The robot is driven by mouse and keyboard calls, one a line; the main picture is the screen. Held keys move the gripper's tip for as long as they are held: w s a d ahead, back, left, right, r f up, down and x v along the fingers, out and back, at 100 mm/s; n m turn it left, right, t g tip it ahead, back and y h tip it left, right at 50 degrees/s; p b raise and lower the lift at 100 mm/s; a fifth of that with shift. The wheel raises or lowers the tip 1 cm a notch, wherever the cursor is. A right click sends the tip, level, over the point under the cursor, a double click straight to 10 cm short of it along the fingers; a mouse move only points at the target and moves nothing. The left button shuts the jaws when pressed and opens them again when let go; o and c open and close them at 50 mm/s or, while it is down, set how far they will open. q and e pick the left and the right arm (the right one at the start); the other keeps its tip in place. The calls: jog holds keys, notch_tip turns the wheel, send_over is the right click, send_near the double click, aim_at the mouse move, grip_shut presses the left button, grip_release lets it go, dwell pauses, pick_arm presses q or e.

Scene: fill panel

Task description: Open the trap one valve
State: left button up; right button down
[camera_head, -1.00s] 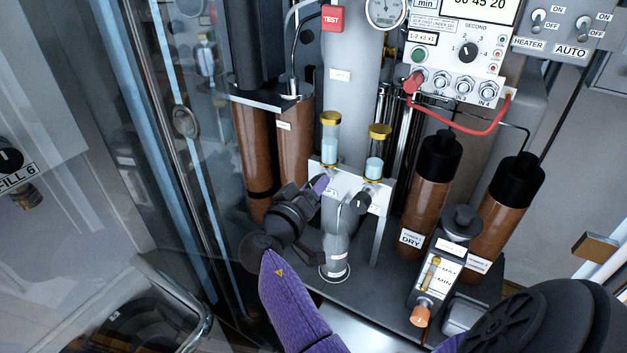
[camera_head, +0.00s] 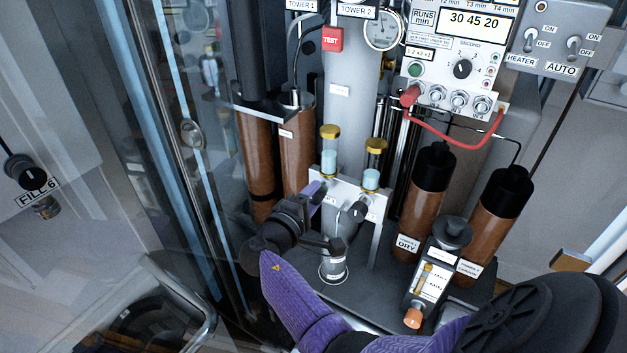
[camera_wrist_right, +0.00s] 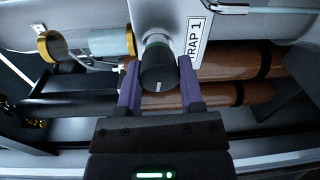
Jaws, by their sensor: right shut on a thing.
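The trap one valve is a round black knob (camera_wrist_right: 157,70) with a white mark, beside a "TRAP 1" label (camera_wrist_right: 194,38) in the right wrist view. My right gripper (camera_wrist_right: 159,88) has its purple fingers on either side of the knob and is shut on it. In the head view my right gripper (camera_head: 318,194) is at the left side of the white trap bracket (camera_head: 345,190), and it hides the trap one knob there. A second black knob (camera_head: 357,211) sits to its right on the bracket. My left gripper is not in view.
Two gold-capped glass cups (camera_head: 329,160) (camera_head: 372,170) stand above the bracket. Brown columns (camera_head: 257,165) rise behind my gripper, and black-topped brown bottles (camera_head: 425,195) stand at right. A glass door edge (camera_head: 180,170) is at left. A red hose (camera_head: 455,143) loops below the control panel.

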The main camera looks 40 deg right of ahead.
jog(key=n+p, duration=0.1)
jog(key=n, duration=0.1)
jog(key=shift+r+n, duration=0.15)
jog(key=shift+n, duration=0.25)
jog(key=n+p, duration=0.1)
jog(key=n, duration=0.1)
jog(key=shift+n, duration=0.3)
jog(key=n+p, duration=0.1)
jog(key=n, duration=0.2)
jog(key=n+p, duration=0.1)
jog(key=n, duration=0.2)
jog(key=shift+n+g, duration=0.4)
jog(key=n, duration=0.3)
jog(key=shift+s+f+n+h+p, duration=0.1)
jog(key=shift+f+n+h+p, duration=0.2)
jog(key=shift+h, duration=0.1)
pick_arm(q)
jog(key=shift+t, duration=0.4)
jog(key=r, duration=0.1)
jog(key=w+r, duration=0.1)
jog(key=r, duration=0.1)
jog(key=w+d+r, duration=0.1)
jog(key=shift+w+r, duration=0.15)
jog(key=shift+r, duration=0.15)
pick_arm(e)
jog(key=shift+n, duration=0.3)
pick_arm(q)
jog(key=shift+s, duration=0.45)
